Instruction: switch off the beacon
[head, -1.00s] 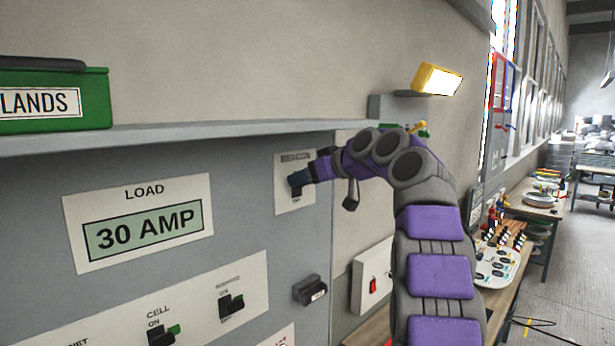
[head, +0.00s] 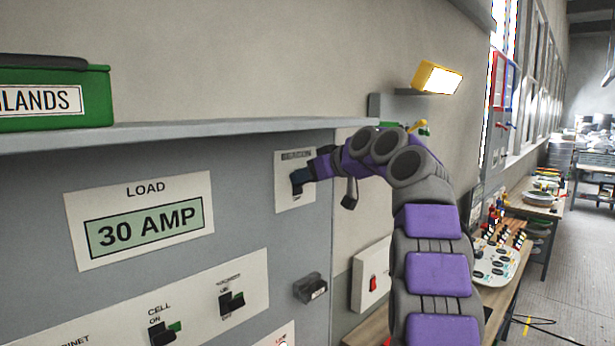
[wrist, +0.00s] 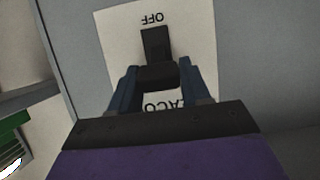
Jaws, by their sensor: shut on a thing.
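The beacon switch plate (head: 287,205) is a pale panel labelled BEACON on the grey cabinet front. My gripper (head: 299,181) reaches it from the right and covers most of its switch in the head view. In the wrist view the plate appears upside down, with OFF at the top and part of BEACON below. A black switch lever (wrist: 157,78) sits between the two blue fingers of my gripper (wrist: 156,82), which are shut on it. The lever lies toward the BEACON lettering, away from OFF. Any ON mark is hidden. A lit yellow lamp (head: 437,78) is mounted on the wall.
A shelf (head: 200,133) with a green box (head: 75,98) runs above the cabinet. Cell and neighbouring switches (head: 232,302) and a dark knob (head: 310,288) sit below. A white box with a red switch (head: 372,283) and a cluttered bench (head: 500,265) are to the right.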

